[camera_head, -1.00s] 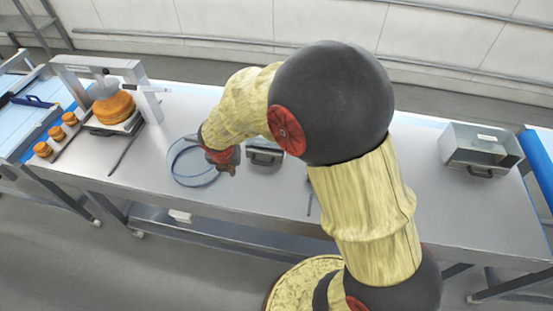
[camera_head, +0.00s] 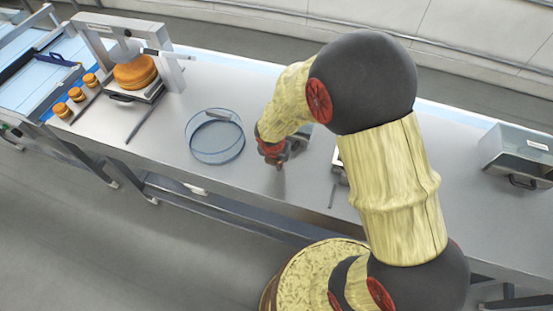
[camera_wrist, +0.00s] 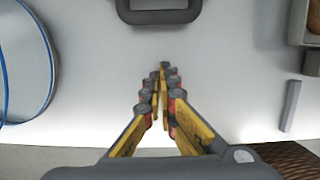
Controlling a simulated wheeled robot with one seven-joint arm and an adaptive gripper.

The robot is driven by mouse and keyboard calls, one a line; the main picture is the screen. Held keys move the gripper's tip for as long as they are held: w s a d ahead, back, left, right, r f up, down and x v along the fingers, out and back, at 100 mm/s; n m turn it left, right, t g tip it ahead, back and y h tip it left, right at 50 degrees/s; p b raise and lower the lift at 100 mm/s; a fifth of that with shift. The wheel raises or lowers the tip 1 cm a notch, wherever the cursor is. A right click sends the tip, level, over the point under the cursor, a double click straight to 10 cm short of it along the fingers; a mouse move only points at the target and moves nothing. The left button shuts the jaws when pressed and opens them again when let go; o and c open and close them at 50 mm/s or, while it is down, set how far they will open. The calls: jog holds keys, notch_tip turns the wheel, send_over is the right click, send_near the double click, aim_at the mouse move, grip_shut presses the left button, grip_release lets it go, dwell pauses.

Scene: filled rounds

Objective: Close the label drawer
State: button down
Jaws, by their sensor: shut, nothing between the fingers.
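My gripper (camera_head: 279,165) points down over the steel table, to the right of the blue-rimmed round hoop (camera_head: 215,137). In the wrist view my gripper (camera_wrist: 162,68) has its fingers together with nothing between them. A dark grey drawer handle (camera_wrist: 160,14) lies just beyond the fingertips, apart from them. The drawer body is cut off at the top of that view and mostly hidden behind my arm in the head view, so how far it stands out cannot be told. No label shows on it.
A grey box (camera_head: 520,152) with a handle and a pale label stands at the right end of the table (camera_head: 185,185). At the left are a press frame (camera_head: 90,45), a large orange round (camera_head: 135,72) and small ones. A grey bar (camera_wrist: 291,105) lies right of my gripper.

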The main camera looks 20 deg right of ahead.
jog(key=shift+w+d+r, duration=0.3)
jog(key=shift+w+d, duration=0.2)
jog(key=shift+w, duration=0.3)
jog(key=shift+w+d+r, duration=0.3)
jog(key=shift+w+d, duration=0.15)
jog(key=shift+w, duration=0.3)
jog(key=shift+p, duration=0.3)
